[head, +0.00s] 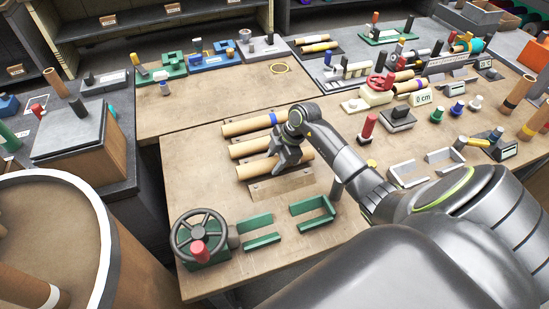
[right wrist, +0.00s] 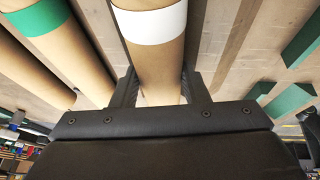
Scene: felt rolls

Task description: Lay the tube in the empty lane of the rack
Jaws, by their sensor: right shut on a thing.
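My right gripper (head: 287,158) is shut on a brown cardboard tube (head: 262,169), the nearest of three parallel tubes. In the right wrist view this held tube (right wrist: 157,60) has a white band and lies between the two fingers. Beyond it lie a middle tube (head: 248,148), with a green band in the right wrist view (right wrist: 40,18), and a far tube (head: 244,127) with a blue band. The pale wooden rack (head: 282,186) shows below and in front of the held tube. I cannot tell whether the held tube touches the rack. My left gripper is out of view.
A handwheel (head: 197,234) with a red knob and green brackets (head: 312,208) stand in front of the rack. A red-wheeled device (head: 378,87) and small fixtures crowd the right. A white-rimmed round bin (head: 97,215) is at lower left. The table left of the tubes is clear.

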